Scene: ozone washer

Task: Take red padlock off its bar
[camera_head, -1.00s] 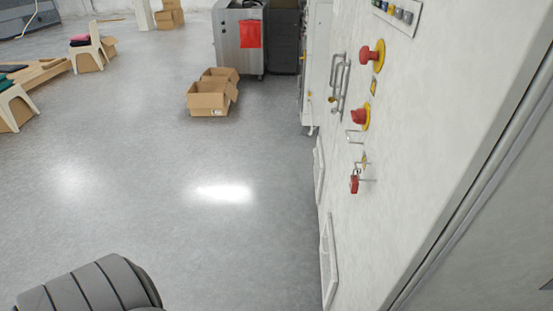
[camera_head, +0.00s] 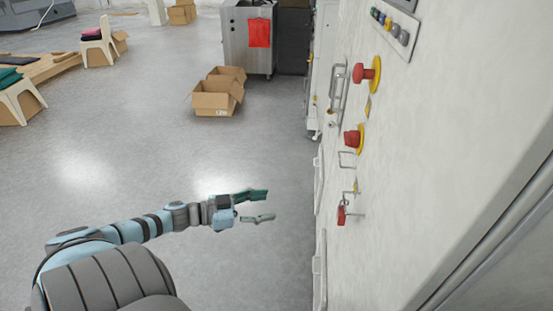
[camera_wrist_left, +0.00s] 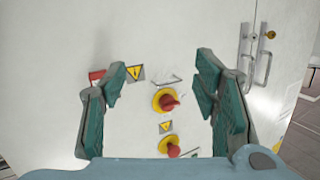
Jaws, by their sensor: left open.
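The red padlock (camera_head: 342,214) hangs on a thin metal bar (camera_head: 357,214) that juts from the white machine wall, below the lower red knob in the head view. My left gripper (camera_head: 268,205) is open and empty, to the left of the padlock at about its height in the picture, with a gap between. In the left wrist view the open fingers (camera_wrist_left: 162,72) face the white panel. A red patch (camera_wrist_left: 97,75) is partly hidden behind the left finger there; I cannot tell surely if it is the padlock. My right gripper is not in view.
Two red knobs on yellow plates, the upper (camera_head: 366,72) and lower (camera_head: 353,138), stick out of the panel above the padlock. A metal door handle (camera_head: 339,88) stands near them. Cardboard boxes (camera_head: 212,99) lie further back.

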